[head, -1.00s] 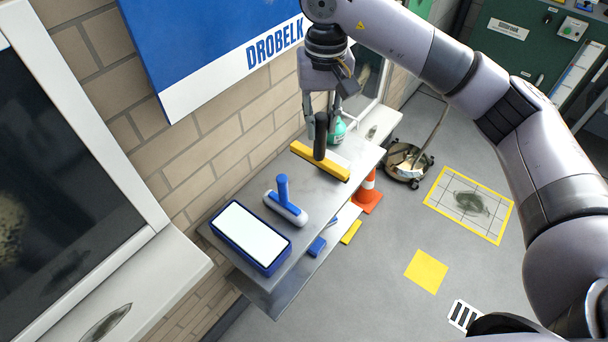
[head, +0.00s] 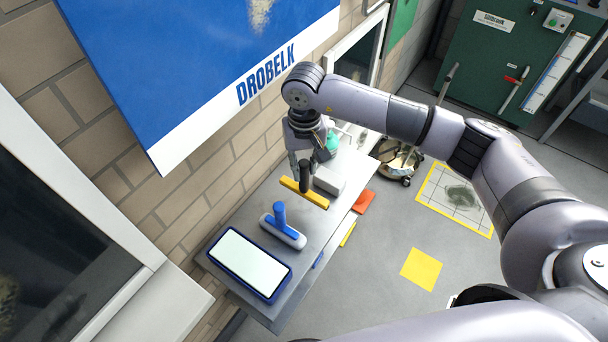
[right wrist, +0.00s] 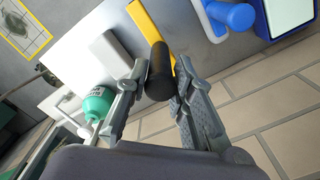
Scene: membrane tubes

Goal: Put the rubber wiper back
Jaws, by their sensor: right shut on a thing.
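The rubber wiper has a yellow bar (head: 311,197) and a black handle, which sticks up from it. My right gripper (head: 303,166) is shut on the black handle and holds the wiper over the grey shelf (head: 232,198), between a blue-handled tool and a pale block. In the right wrist view the handle (right wrist: 159,72) sits between the fingers, with the yellow bar (right wrist: 150,22) beyond it. Whether the bar touches the shelf cannot be told. My left gripper is not in view.
The blue-handled tool (head: 280,214) and a blue-rimmed tray (head: 215,257) lie on the near part of the shelf. The pale block (head: 329,181) and a green bottle (right wrist: 98,103) are on the far part. The brick wall (head: 206,178) runs along the shelf's left side.

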